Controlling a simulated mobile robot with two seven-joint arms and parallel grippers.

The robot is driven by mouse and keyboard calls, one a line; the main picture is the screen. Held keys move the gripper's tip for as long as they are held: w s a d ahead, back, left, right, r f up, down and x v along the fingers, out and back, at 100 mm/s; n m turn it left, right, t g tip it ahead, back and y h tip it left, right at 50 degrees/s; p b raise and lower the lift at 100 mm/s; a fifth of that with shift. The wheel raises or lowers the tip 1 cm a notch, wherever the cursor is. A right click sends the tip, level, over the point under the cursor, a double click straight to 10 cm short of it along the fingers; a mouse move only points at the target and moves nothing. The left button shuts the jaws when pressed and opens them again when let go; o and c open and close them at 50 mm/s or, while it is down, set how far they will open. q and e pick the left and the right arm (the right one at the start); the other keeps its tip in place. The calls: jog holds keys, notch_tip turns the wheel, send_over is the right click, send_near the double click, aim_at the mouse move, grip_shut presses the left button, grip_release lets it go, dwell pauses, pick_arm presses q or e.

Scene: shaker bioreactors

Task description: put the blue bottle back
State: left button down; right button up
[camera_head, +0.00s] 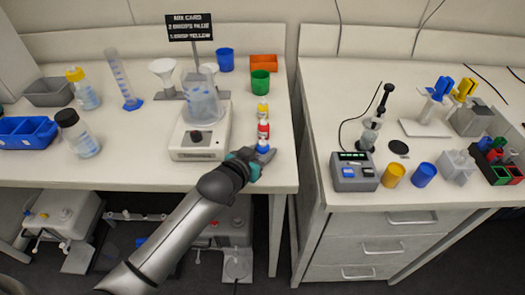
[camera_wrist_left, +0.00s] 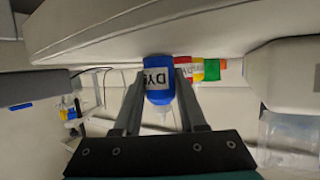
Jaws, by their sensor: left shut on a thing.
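The blue bottle (camera_head: 263,147) is at the front edge of the left bench, at the near end of a row with a red bottle (camera_head: 263,130) and a yellow bottle (camera_head: 263,111). My left gripper (camera_head: 254,156) is shut on it. In the left wrist view the blue bottle (camera_wrist_left: 158,82), with a white dye label, is between the two fingers (camera_wrist_left: 160,90). The red bottle (camera_wrist_left: 184,63) shows partly behind a finger. I cannot tell whether the blue bottle's base touches the bench. My right gripper is out of view.
A stirrer (camera_head: 201,145) with a beaker (camera_head: 202,98) stands left of the row. A green cup (camera_head: 260,82) and an orange tray (camera_head: 263,63) are behind it. A gap separates the left bench from the right bench (camera_head: 315,120).

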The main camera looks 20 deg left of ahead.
pick_arm(q)
jog(key=shift+f, duration=0.1)
jog(key=shift+c, duration=2.3)
grip_release()
jog(key=shift+s+r, duration=0.15)
jog(key=shift+r, duration=0.05)
jog(key=p+v, duration=0.2)
jog(key=v, duration=0.9)
jog(key=shift+s+r, duration=0.2)
jog(key=shift+s, duration=0.1)
jog(key=shift+a, duration=0.1)
